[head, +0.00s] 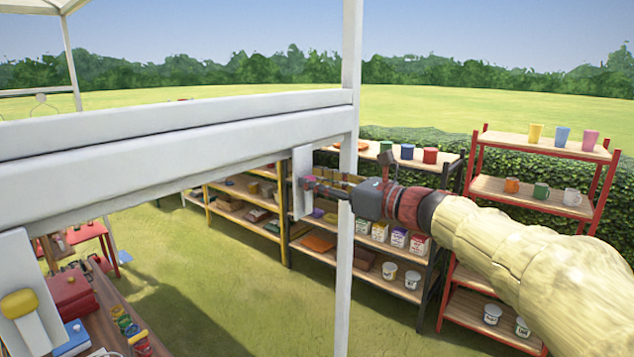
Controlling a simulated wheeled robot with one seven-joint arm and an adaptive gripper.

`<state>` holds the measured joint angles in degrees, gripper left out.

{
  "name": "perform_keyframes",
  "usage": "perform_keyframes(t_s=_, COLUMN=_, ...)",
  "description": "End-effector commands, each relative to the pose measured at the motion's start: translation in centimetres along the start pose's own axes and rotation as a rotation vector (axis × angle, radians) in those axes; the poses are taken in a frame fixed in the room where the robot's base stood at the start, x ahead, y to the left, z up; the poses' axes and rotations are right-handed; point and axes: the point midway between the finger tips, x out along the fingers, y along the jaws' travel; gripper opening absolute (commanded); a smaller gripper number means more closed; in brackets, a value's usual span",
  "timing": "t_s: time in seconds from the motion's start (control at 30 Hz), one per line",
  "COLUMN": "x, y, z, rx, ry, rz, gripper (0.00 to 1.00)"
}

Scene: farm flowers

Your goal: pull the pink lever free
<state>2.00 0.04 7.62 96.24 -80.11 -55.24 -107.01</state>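A white plate (301,182) hangs from the end of the white beam, beside the white post. A small patch of pink, which looks like the pink lever (310,179), shows at the plate's right side.
A yellow lever (19,304) is on another white plate at lower left. Shelves with cups and pots stand behind my arm. Grass is open at lower middle.

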Motion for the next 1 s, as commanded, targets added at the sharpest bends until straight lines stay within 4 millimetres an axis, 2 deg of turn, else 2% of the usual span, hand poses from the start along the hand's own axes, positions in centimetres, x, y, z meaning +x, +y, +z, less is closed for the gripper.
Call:
perform_keyframes(t_s=0.43, x=-0.01, y=0.0, z=0.02, rx=0.0, ry=0.0, rz=0.0, gripper=0.01)
perform_keyframes(t_s=1.0, x=-0.05, y=0.0, z=-0.07, rx=0.0, ry=-0.005, rz=0.0, gripper=0.0)
